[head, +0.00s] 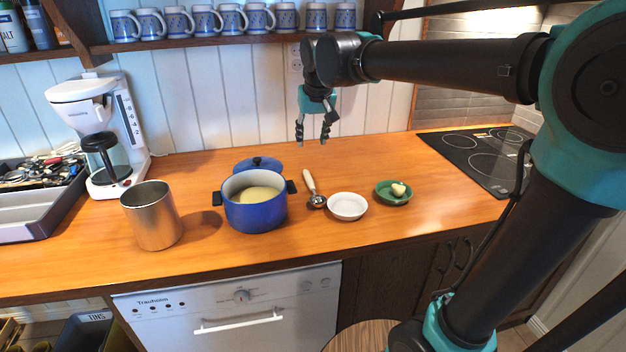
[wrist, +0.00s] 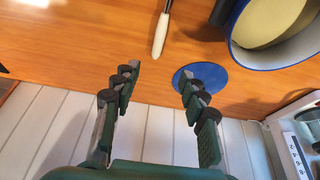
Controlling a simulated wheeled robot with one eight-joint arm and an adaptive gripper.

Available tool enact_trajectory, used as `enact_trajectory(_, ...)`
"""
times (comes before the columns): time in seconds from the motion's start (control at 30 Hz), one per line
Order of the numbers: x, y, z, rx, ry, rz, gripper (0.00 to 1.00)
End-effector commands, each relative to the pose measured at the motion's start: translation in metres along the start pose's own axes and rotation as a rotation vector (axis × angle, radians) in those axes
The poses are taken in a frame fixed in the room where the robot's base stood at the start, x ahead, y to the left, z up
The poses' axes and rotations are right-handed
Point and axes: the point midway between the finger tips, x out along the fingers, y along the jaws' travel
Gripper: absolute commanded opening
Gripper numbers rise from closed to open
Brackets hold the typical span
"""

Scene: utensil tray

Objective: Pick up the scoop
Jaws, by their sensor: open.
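The scoop (head: 316,198) lies on the wooden counter between the blue pot and the white dish in the head view. Its pale handle (head: 308,180) points toward the back wall and its metal bowl toward the front. In the wrist view the pale handle (wrist: 161,35) shows at the top centre, and the bowl end is out of frame. My gripper (head: 313,142) is open and empty, in the air above the back of the counter. In the wrist view my gripper's fingers (wrist: 157,78) are spread apart, below the handle end in the picture and not touching it.
The blue pot (head: 256,215) with pale contents stands left of the scoop, its blue lid (head: 257,164) behind it. A white dish (head: 347,207) and a green dish (head: 393,193) are to the right. A metal canister (head: 152,218) stands left. A mug shelf (head: 200,43) runs above.

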Motion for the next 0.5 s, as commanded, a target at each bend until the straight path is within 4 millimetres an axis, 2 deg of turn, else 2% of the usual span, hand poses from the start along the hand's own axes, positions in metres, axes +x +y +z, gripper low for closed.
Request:
enact_trajectory(0.17,0.019,0.000,0.000,0.001,0.000,0.000,0.43)
enact_trajectory(0.5,0.086,0.000,-0.001,0.001,0.000,0.000,0.43)
